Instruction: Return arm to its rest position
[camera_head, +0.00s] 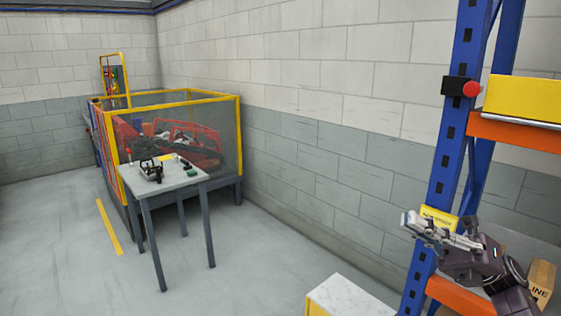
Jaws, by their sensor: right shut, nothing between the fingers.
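My right gripper (432,232) is at the lower right, in front of the blue and orange rack (450,160). Its fingers point left and are shut with nothing between them. My dark arm wrist and links stretch from it toward the lower right corner. My left gripper does not show.
A small grey table (190,182) with a dark device (151,170) on it stands before a yellow-framed mesh enclosure (240,140). A white-topped block (345,298) is at the bottom. A cardboard box (541,280) sits by my arm. The floor at left is clear.

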